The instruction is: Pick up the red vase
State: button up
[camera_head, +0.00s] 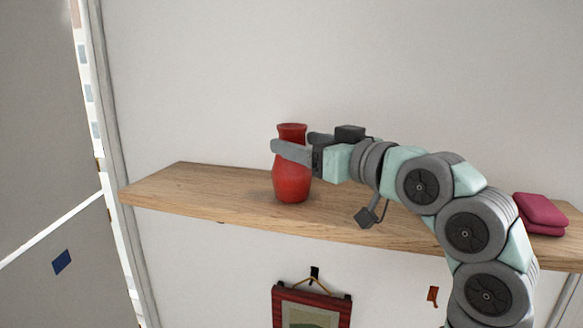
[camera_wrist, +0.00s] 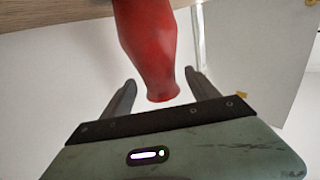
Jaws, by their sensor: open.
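The red vase (camera_head: 292,180) stands upright on a wooden shelf (camera_head: 215,192). My gripper (camera_head: 292,148) is at the vase's neck, coming from the right, with one finger in front of the neck and the other mostly hidden behind it. In the wrist view the red vase (camera_wrist: 150,45) shows between the two spread fingers of my gripper (camera_wrist: 163,90), its rim near the palm. Gaps show on both sides of the vase there, so the fingers look apart from it.
Dark pink folded cloth-like items (camera_head: 541,214) lie at the shelf's right end. A red-framed picture (camera_head: 312,306) hangs below the shelf. The shelf left of the vase is clear. A plain wall (camera_head: 300,60) stands behind.

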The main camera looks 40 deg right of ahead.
jog(key=shift+w+d+p, duration=0.15)
jog(key=shift+w+p, duration=1.1)
jog(key=shift+w, duration=1.55)
jog(key=shift+c, duration=0.3)
grip_shut()
